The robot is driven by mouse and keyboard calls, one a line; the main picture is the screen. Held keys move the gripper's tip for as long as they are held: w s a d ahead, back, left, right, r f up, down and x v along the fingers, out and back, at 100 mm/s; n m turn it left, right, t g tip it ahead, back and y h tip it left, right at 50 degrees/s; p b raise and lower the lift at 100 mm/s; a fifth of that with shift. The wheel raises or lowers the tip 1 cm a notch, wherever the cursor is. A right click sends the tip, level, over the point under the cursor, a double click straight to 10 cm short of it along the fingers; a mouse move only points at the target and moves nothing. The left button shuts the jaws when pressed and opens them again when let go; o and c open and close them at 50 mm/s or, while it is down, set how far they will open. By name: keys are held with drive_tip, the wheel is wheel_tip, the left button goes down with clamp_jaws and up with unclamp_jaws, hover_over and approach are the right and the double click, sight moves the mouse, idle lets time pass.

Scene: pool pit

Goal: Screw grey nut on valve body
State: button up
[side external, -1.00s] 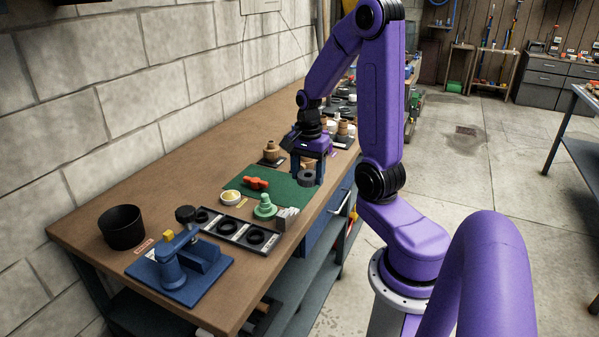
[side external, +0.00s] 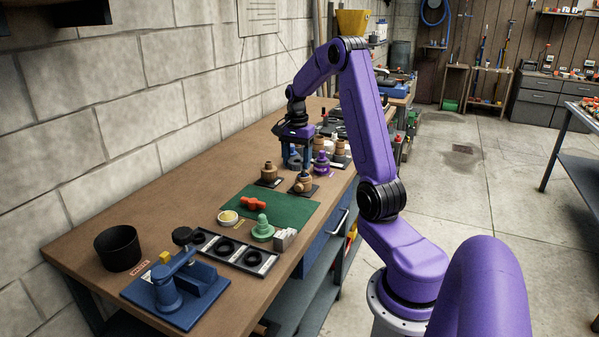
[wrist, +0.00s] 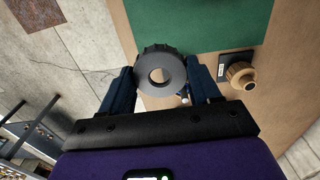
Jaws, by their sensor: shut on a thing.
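My gripper (side external: 297,158) is raised over the bench, past the far edge of the green mat. In the wrist view my gripper (wrist: 161,84) is shut on the grey nut (wrist: 147,65), a dark ring with a notched rim and a round hole. The nut is apart from the bench fittings. Brown valve-like bodies on dark plates stand nearby: one (side external: 268,173) left of my gripper and one (side external: 304,184) in front of it. The wrist view shows one brown body (wrist: 241,72) to the right of the nut. I cannot tell which is the task's valve body.
The green mat (side external: 285,212) holds an orange part (side external: 253,203). A fitting with a purple part (side external: 321,163) stands right of my gripper. Closer are a green stepped part (side external: 262,229), a black ring tray (side external: 243,260), a blue fixture (side external: 175,293) and a black bin (side external: 118,250).

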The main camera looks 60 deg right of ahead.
hover_over(303, 177)
drive_tip(key=f, duration=0.1)
drive_tip(key=shift+w+d+f, duration=0.1)
drive_tip(key=shift+d+f, duration=0.15)
drive_tip(key=shift+d, duration=0.1)
drive_tip(key=shift+f, duration=1.75)
drive_tip(key=shift+f, duration=2.6)
idle(2.1)
drive_tip(key=o, duration=1.1)
